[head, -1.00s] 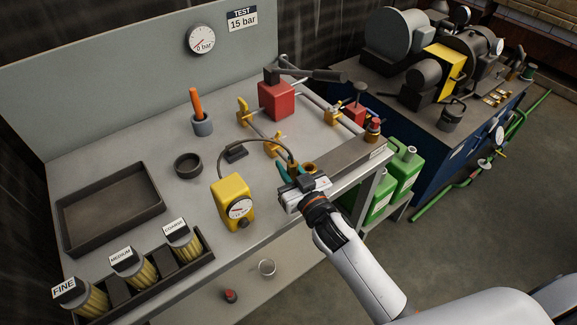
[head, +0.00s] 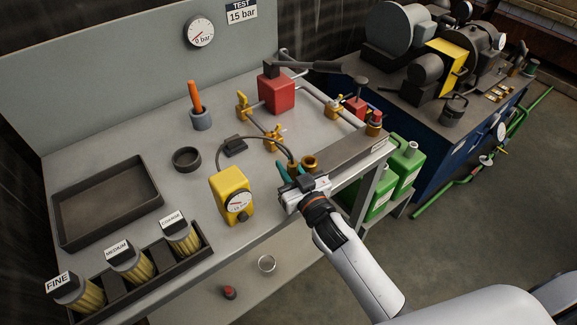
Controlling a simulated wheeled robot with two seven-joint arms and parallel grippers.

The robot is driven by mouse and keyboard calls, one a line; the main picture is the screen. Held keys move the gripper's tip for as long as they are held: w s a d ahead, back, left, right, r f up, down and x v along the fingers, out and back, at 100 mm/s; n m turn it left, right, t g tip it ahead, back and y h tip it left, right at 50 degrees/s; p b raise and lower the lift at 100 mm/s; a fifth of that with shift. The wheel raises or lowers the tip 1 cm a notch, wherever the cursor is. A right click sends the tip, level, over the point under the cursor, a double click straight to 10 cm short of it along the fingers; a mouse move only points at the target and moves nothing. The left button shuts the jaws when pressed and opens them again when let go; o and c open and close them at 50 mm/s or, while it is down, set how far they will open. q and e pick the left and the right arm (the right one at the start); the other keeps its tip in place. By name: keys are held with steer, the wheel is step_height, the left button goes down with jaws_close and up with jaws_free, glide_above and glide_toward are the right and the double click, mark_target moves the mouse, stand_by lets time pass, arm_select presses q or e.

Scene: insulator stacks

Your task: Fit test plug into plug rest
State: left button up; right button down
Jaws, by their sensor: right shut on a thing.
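My right gripper (head: 289,172), with teal fingers, is at the front edge of the bench, just left of a brass fitting (head: 310,163). It is shut on the end of a dark cable, taken to be the test plug; the plug itself is mostly hidden by the fingers. A small black block (head: 235,146) lies on the bench beneath the cable and may be the plug rest; I cannot tell for certain. My left gripper is out of view.
A red block (head: 276,93) with pipes and brass valves stands behind my gripper. An empty dark tray (head: 107,236), a dark ring (head: 187,159) and a grey cup with an orange handle (head: 200,118) are to the left. Green canisters (head: 403,165) stand right of the bench.

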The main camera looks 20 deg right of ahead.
steer(key=shift+f, duration=0.15)
steer(key=c, duration=1.3)
jaws_free()
steer(key=shift+o, duration=0.8)
steer(key=shift+a, duration=0.1)
steer(key=s+d+b, duration=0.1)
steer(key=s+d, duration=0.1)
steer(key=s, duration=1)
